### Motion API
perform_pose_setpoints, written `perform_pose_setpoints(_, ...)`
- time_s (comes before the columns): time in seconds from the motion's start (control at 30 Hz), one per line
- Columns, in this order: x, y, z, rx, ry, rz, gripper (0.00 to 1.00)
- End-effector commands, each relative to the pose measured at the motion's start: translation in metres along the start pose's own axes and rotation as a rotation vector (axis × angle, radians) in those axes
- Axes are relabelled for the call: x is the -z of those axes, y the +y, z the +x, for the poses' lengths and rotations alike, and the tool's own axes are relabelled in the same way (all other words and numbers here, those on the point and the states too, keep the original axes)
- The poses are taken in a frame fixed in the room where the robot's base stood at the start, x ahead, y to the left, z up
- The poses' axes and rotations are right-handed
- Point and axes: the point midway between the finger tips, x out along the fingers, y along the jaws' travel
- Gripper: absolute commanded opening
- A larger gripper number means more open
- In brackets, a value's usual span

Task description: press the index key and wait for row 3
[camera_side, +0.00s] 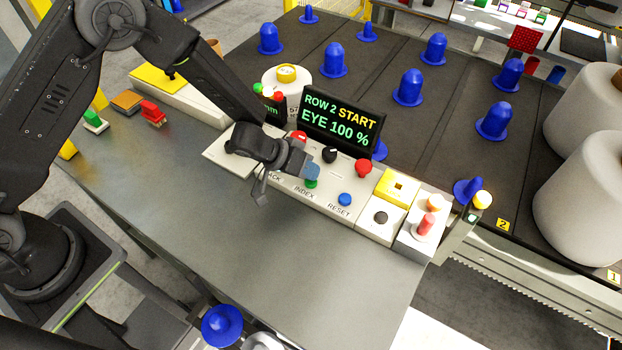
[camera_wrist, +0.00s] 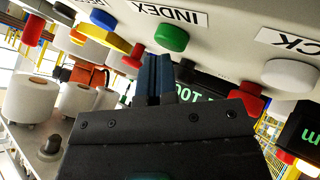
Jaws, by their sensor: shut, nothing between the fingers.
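The green index key (camera_side: 311,184) sits on the pale control panel (camera_side: 322,197) above the printed word INDEX. In the wrist view the green key (camera_wrist: 172,37) stands out from the panel beside its label. My gripper (camera_side: 312,172) is shut and empty, its blue fingertips just over the green key and partly hiding it. In the wrist view the fingertips (camera_wrist: 155,57) end close to the key; I cannot tell whether they touch it. The display (camera_side: 341,122) reads ROW 2 START and EYE 100 %.
A blue reset key (camera_side: 345,200), a black knob (camera_side: 329,155) and a red mushroom button (camera_side: 363,168) are close by. A white key (camera_wrist: 290,73) shows in the wrist view. Blue bobbin pegs (camera_side: 408,88) stand behind. The grey table (camera_side: 240,250) in front is mostly clear.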

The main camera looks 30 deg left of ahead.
Motion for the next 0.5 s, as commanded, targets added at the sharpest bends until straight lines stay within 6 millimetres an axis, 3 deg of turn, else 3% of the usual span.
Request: perform_pose_setpoints(0.5,0.0057,0.0060,-0.0079,-0.001,0.001,0.000,0.00)
